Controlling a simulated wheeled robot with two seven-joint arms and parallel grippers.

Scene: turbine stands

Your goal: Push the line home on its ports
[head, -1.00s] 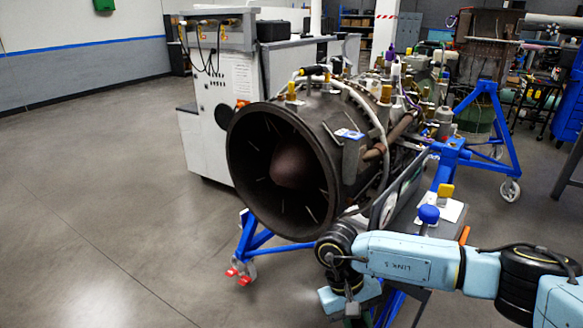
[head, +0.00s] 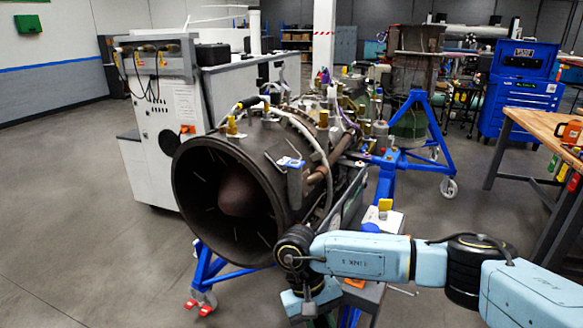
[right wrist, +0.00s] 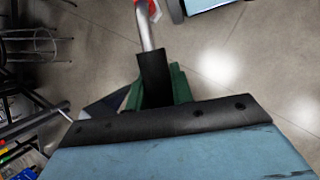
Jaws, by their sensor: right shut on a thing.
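The turbine engine (head: 250,190) lies on its blue stand (head: 392,165), its dark round intake facing front left. A pale hose (head: 312,140) curves over its top among fittings and yellow caps. I cannot tell which ports belong to the line. My right gripper (right wrist: 151,58) is shut on a silvery tube (right wrist: 146,30) with a red part at its far end. I cannot tell whether this is the line. In the head view the gripper's body (head: 308,300) hangs at the lower middle, in front of the stand; its fingertips are mostly hidden. My left gripper is not in view.
A grey-white test cabinet (head: 165,120) stands behind the engine at left. A wooden workbench (head: 540,125) and a blue tool chest (head: 520,95) are at right. A red-footed caster (head: 200,303) sticks out below the intake. The floor at left is clear.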

